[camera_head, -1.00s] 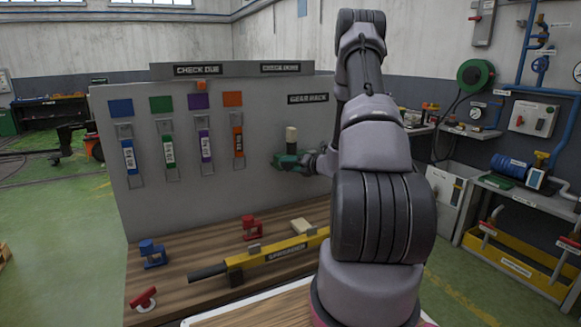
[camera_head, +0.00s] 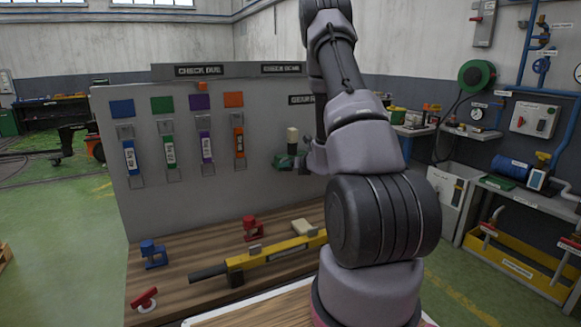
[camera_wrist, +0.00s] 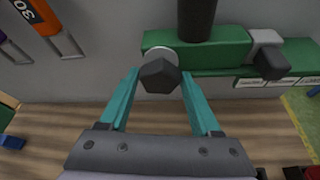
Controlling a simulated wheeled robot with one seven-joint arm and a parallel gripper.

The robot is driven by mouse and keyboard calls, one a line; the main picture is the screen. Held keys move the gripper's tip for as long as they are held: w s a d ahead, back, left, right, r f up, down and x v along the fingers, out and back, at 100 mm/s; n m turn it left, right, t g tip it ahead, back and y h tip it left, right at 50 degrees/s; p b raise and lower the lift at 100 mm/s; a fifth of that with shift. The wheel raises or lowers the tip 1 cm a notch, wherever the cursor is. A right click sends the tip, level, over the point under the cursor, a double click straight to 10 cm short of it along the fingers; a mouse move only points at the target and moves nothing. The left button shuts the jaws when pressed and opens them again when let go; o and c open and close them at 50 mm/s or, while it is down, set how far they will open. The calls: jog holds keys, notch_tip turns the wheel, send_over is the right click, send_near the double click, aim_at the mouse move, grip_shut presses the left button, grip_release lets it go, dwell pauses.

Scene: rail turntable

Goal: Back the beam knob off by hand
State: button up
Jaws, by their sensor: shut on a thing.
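The green clamp-like device (camera_wrist: 215,47) is fixed on the grey board (camera_wrist: 90,70), and a black hexagonal knob (camera_wrist: 160,76) on a pale round shaft sticks out towards me in the wrist view. My gripper (camera_wrist: 161,82) has its teal fingers closed on either side of this knob and is shut on it. In the head view the green device (camera_head: 284,161) shows at the board's right part with a cream-topped post above it. My wrist hides its right side, and my fingers cannot be made out there.
Colored tagged holders (camera_head: 169,150) hang on the board to the left. Below, the wooden bench (camera_head: 190,290) carries a yellow beam (camera_head: 275,258), a blue clamp (camera_head: 152,253), a red clamp (camera_head: 252,228) and a red-handled piece (camera_head: 145,298). A dark cylinder (camera_wrist: 196,18) stands above the green device.

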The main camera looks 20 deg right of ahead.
dwell(0.4)
jog(key=o, duration=1.3)
jog(key=shift+o, duration=0.2)
jog(key=v, duration=1)
jog(key=shift+s+r, duration=0.15)
jog(key=shift+s, duration=0.25)
